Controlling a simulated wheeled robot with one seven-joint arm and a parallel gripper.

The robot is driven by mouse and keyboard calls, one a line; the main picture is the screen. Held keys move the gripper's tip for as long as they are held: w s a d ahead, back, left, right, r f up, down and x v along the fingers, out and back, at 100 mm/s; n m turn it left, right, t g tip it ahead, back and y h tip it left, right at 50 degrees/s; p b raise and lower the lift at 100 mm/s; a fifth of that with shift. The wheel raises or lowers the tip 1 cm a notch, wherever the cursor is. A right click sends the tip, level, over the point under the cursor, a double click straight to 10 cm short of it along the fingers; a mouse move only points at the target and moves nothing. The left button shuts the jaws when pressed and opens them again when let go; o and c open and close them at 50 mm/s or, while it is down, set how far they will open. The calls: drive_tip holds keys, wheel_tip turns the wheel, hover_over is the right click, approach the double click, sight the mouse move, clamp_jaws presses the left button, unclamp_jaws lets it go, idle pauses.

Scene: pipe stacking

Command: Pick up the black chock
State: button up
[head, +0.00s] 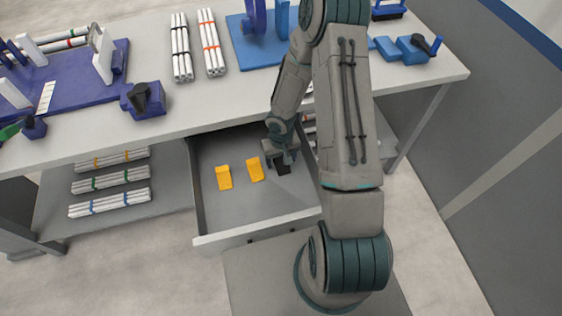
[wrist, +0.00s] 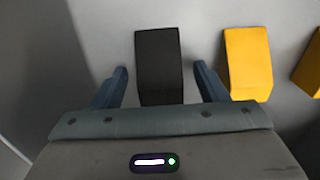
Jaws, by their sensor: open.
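The black chock (wrist: 158,62) lies in the open drawer, and in the wrist view it sits between the two blue fingers of my gripper (wrist: 161,88). The fingers are open, with a gap visible on each side of the chock. In the head view my gripper (head: 280,155) is down in the drawer, over the black chock (head: 284,168), which is partly hidden by it.
Two yellow chocks lie left of my gripper in the drawer (head: 218,215), the nearer (head: 255,168) and the farther (head: 223,177). In the wrist view a yellow chock (wrist: 248,62) is close to the right finger. The table edge (head: 150,138) is above the drawer.

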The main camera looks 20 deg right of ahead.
drive_tip(key=c, duration=1.1)
